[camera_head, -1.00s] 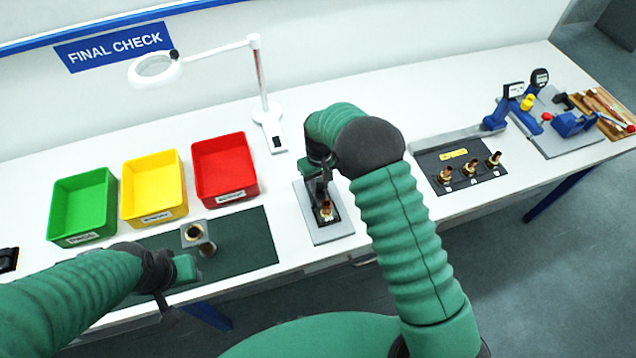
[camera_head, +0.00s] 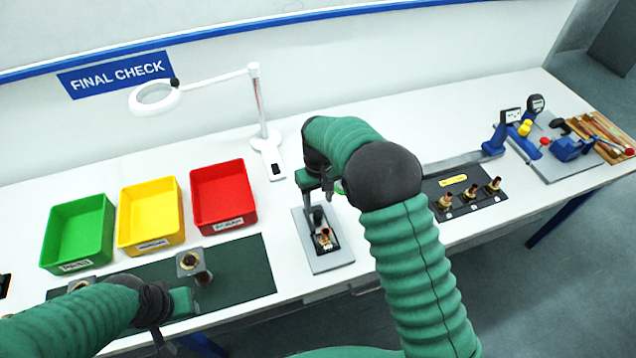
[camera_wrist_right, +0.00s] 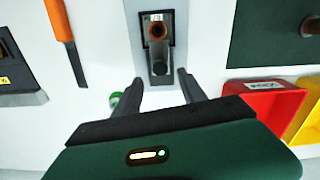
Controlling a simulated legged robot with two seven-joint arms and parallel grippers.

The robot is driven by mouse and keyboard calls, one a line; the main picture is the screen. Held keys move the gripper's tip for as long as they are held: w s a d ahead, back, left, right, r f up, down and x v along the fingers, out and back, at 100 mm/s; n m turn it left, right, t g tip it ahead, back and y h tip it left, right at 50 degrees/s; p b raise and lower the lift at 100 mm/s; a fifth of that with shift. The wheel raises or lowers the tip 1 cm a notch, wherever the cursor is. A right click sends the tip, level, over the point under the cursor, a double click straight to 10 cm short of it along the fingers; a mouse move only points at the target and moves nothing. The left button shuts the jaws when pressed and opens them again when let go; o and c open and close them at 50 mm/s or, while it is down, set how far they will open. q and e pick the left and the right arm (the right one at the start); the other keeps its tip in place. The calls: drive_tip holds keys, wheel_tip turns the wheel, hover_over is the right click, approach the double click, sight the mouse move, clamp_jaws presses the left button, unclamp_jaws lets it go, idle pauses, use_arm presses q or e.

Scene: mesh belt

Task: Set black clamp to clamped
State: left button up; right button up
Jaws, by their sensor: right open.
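The black clamp (camera_head: 317,214) stands on a small grey base plate (camera_head: 330,263) beside a brass fitting (camera_head: 325,237). In the right wrist view the clamp (camera_wrist_right: 159,68) shows as a dark end just below the fitting (camera_wrist_right: 157,31). My right gripper (camera_head: 327,187) is just behind and above the clamp. In the wrist view its two fingers (camera_wrist_right: 160,82) are spread on either side of the clamp's near end, with nothing held. My left gripper (camera_head: 172,318) is over the front edge of the table at left; its finger opening is unclear.
Green (camera_head: 78,235), yellow (camera_head: 151,215) and red (camera_head: 223,197) bins stand at left behind a dark green mat (camera_head: 240,268). A white magnifier lamp (camera_head: 264,130) stands behind. A black plate (camera_head: 450,195) with brass fittings lies right. An orange-handled tool (camera_wrist_right: 58,20) shows in the wrist view.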

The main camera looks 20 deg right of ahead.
sight(318, 214)
wheel_tip(318, 214, up, 10)
drive_tip(key=b, duration=0.1)
drive_tip(key=shift+r, duration=0.25)
drive_tip(key=s+d+f+m+t+b, duration=0.1)
drive_tip(key=s+f, duration=0.4)
drive_tip(key=s, duration=0.6)
drive_tip(key=s+d+f+m+t+b, duration=0.1)
drive_tip(key=s+d+f+b, duration=0.1)
drive_tip(key=s+f, duration=0.4)
drive_tip(key=s+b, duration=0.1)
drive_tip(key=s, duration=0.4)
drive_tip(key=shift+s+t, duration=0.25)
drive_tip(key=shift+t, duration=0.05)
drive_tip(key=shift+s, duration=0.15)
